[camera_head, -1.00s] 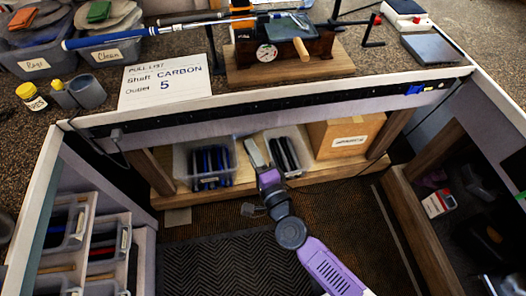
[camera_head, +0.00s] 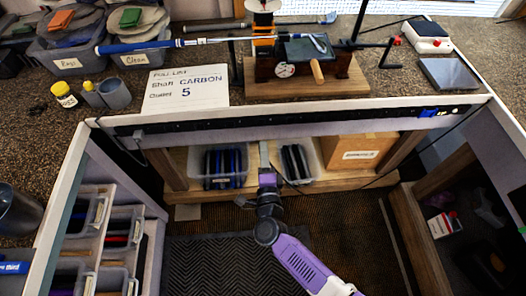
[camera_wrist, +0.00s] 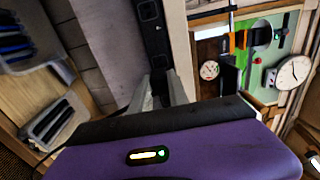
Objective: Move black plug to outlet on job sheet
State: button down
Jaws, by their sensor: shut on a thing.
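My gripper (camera_head: 264,152) is below the front edge of the bench, pointing up in the head view. In the wrist view my gripper (camera_wrist: 161,88) is shut on a small dark thing, taken to be the black plug; the fingers mostly hide it. The black outlet strip (camera_head: 300,122) runs along the bench front. In the wrist view the strip (camera_wrist: 153,30) shows sockets just beyond the fingertips; whether anything touches it I cannot tell. The job sheet (camera_head: 187,88) lies on the bench top and reads Shaft CARBON, Outlet 5.
Below the bench, a bin of dark blue grips (camera_head: 222,165), a bin of black grips (camera_head: 298,162) and a cardboard box (camera_head: 357,152) stand on a wooden shelf (camera_head: 205,194). A blue plug (camera_head: 428,113) sits at the strip's right end. A vise (camera_head: 305,60) holds a club above.

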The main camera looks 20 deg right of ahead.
aim_at(260, 122)
jog(key=shift+b+x, duration=1.15)
jog(key=shift+x, duration=1.75)
jog(key=shift+b+x, duration=0.5)
jog(key=shift+x, duration=0.8)
jog(key=c, duration=1.2)
grip_release()
jog(key=shift+s, duration=0.15)
jog(key=v, duration=0.7)
jog(key=shift+s+a+p, duration=0.1)
jog(key=shift+s+p, duration=0.15)
jog(key=shift+p, duration=0.15)
